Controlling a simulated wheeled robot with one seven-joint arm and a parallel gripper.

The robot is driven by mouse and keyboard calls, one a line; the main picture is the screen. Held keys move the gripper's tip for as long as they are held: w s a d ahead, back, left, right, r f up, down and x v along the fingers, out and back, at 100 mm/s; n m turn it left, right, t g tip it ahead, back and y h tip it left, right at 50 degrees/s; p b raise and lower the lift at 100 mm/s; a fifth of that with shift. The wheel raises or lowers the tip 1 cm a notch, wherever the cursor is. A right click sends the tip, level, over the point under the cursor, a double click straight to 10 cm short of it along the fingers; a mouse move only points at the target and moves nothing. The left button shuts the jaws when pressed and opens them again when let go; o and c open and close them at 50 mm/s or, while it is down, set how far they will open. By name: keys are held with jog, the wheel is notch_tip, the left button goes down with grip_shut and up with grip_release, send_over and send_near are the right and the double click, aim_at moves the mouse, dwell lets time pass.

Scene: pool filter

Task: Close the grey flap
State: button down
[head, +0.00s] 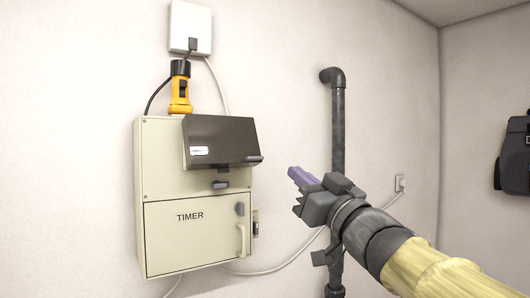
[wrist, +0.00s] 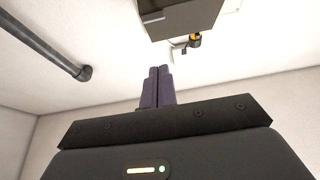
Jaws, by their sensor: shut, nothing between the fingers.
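The grey flap (head: 222,138) is on the upper right of the cream timer box (head: 165,165). It stands tilted out from the box front, with a white label at its lower left and a small tab at its lower right. A dark latch piece (head: 220,184) shows on the box just below it. My gripper (head: 292,172) is to the right of the flap and slightly lower, apart from it, with its purple fingers shut and empty. In the wrist view my fingers (wrist: 158,70) point up toward the flap's dark underside (wrist: 180,18), with a gap between.
A yellow flashlight (head: 180,90) stands on the box top, under a white wall unit (head: 190,27). A dark vertical pipe (head: 338,125) runs up the wall behind my gripper. A cable runs to a wall socket (head: 400,183). The space between gripper and flap looks clear.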

jog(key=shift+w, duration=0.1)
jog(key=w+a+r+p, duration=0.2)
jog(key=w+a+p, duration=0.4)
jog(key=w, duration=0.4)
jog(key=shift+w+a+r+p, duration=0.15)
jog(key=shift+w+a+p, duration=0.15)
jog(key=shift+a, duration=0.3)
